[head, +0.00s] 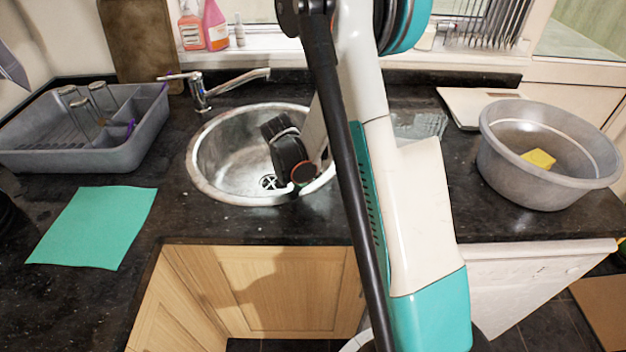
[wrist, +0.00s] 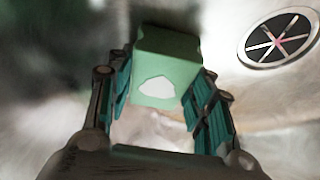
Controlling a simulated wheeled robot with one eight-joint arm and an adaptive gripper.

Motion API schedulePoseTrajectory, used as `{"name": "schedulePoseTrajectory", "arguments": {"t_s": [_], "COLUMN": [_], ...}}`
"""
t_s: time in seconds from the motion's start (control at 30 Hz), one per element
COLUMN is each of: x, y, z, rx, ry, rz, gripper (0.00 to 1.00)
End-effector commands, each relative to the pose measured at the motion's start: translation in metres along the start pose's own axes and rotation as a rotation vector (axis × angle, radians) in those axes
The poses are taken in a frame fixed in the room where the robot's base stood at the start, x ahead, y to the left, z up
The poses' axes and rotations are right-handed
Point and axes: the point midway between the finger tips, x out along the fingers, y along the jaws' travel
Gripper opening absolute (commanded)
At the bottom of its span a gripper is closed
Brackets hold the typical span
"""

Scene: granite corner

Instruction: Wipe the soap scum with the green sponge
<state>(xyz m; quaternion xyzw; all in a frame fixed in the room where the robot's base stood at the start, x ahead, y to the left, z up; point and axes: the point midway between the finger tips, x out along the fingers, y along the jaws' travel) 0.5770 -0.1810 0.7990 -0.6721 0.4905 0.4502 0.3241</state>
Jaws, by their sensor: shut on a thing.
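My gripper (wrist: 158,85) is shut on the green sponge (wrist: 165,50), a pale green block between its two fingers in the wrist view. A white patch (wrist: 157,90) shows on the sponge's near face; I cannot tell what it is. In the head view my gripper (head: 293,187) reaches down into the round steel sink (head: 215,160), close to its near right wall, and the sponge is hidden there. I cannot make out the soap scum for certain; the steel is hazy and blurred. I cannot tell whether the sponge touches the steel.
The sink drain (head: 269,183) lies left of my gripper, and a tap (head: 205,92) stands behind. A grey dish rack (head: 85,140) with glasses and a teal cloth (head: 95,227) are left. A grey basin (head: 545,185) holding a yellow sponge (head: 539,159) stands right.

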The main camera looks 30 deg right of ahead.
Motion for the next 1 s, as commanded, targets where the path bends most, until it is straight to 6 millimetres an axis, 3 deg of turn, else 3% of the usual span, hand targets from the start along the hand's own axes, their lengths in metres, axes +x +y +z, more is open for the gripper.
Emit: {"name": "schedulePoseTrajectory", "arguments": {"t_s": [1.0], "x": [-0.011], "y": [-0.044], "z": [0.034], "rx": [-0.003], "ry": [-0.004], "rz": [-0.004], "gripper": [0.28]}}
